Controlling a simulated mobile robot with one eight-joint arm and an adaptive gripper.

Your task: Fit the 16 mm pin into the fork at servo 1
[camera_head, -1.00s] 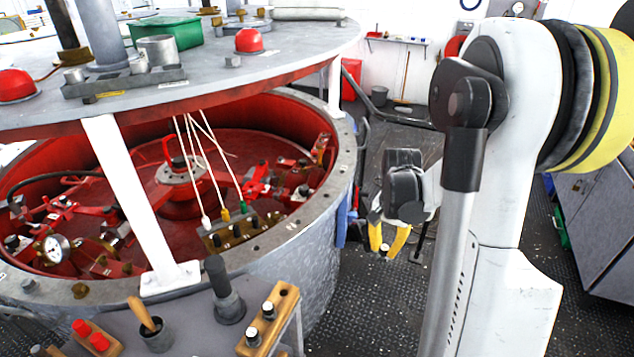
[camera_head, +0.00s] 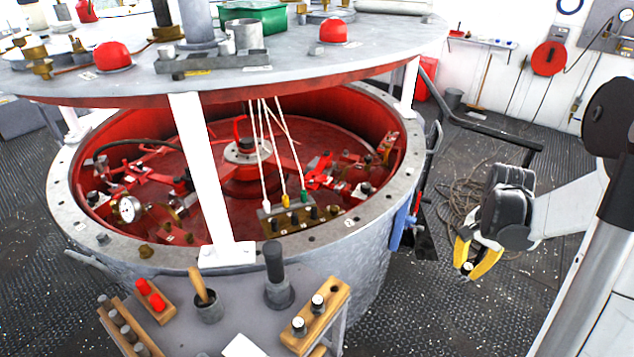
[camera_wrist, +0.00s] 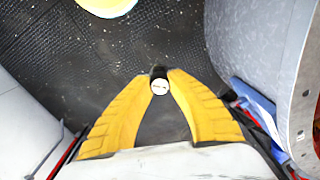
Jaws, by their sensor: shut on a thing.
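My gripper (camera_head: 468,264) hangs outside the drum, to its right, above the dark deck. Its yellow fingers are shut on a short pin, dark with a white end marked with small print, in the wrist view (camera_wrist: 159,87). The pin's white end also shows between the fingertips in the head view (camera_head: 467,268). The open drum (camera_head: 372,240) holds red linkages (camera_head: 320,172) and small fittings around its inside. I cannot tell which of them is the fork at servo 1; the post and the lid hide parts of the inside.
A round grey lid (camera_head: 300,72) stands above the drum on white posts (camera_head: 205,160). White cords hang to a brass block (camera_head: 290,222). A front shelf carries a wooden rack (camera_head: 316,318) with two white-topped pins and an empty hole. A blue item (camera_head: 400,230) hangs by the drum's right wall.

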